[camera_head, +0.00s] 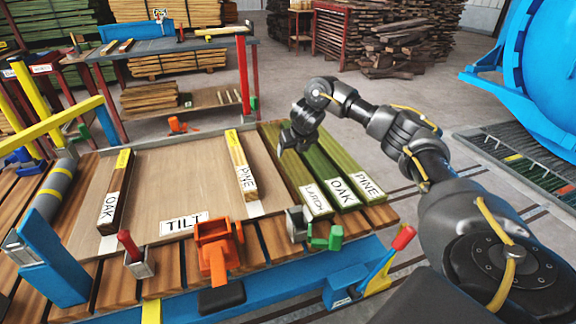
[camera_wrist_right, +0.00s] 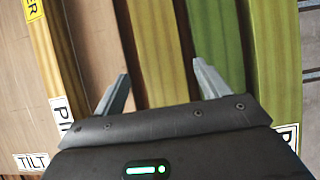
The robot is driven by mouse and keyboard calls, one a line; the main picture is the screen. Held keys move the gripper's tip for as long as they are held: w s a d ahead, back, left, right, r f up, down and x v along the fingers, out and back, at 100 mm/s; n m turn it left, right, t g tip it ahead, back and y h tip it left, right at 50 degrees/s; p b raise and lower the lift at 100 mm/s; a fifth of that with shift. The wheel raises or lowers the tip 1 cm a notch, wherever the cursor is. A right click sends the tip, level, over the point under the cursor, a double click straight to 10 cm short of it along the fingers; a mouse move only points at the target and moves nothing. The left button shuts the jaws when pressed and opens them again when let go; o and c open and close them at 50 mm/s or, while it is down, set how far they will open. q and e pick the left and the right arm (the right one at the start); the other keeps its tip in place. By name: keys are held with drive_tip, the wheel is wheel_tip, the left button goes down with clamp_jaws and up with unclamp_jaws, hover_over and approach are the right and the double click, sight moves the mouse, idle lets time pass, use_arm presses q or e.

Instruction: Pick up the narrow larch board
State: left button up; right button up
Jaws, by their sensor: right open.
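The narrow larch board (camera_head: 297,174) is the leftmost of three greenish boards lying side by side on the right part of the bench, with a LARCH label at its near end. My right gripper (camera_head: 291,147) is over the far part of these boards, open and pointing down. In the right wrist view, its two fingers (camera_wrist_right: 160,76) stand on either side of the larch board (camera_wrist_right: 160,45), which shows between them. The gap between fingertips and board cannot be judged exactly. My left gripper is not in view.
The oak board (camera_head: 330,164) and pine board (camera_head: 352,168) lie close to the larch board's right. A tray (camera_head: 172,180) with two separate boards labelled OAK and PINE is to its left. A grey and green clamp (camera_head: 315,232) stands at the near end. A blue vessel (camera_head: 540,60) is far right.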

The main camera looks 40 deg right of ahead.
sight(290, 158)
drive_tip(key=shift+w+d+f, duration=0.1)
drive_tip(key=shift+w+f, duration=0.25)
drive_tip(key=shift+f, duration=0.25)
drive_tip(key=b+x, duration=0.1)
drive_tip(key=x, duration=0.3)
drive_tip(key=shift+s, duration=0.1)
drive_tip(key=shift+w+f, duration=0.3)
drive_tip(key=shift+f, duration=0.2)
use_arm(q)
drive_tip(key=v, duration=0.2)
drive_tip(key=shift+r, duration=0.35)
use_arm(e)
drive_tip(key=c, duration=1.1)
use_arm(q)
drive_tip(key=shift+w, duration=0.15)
use_arm(e)
drive_tip(key=shift+d+r, duration=0.1)
drive_tip(key=shift+c, duration=0.4)
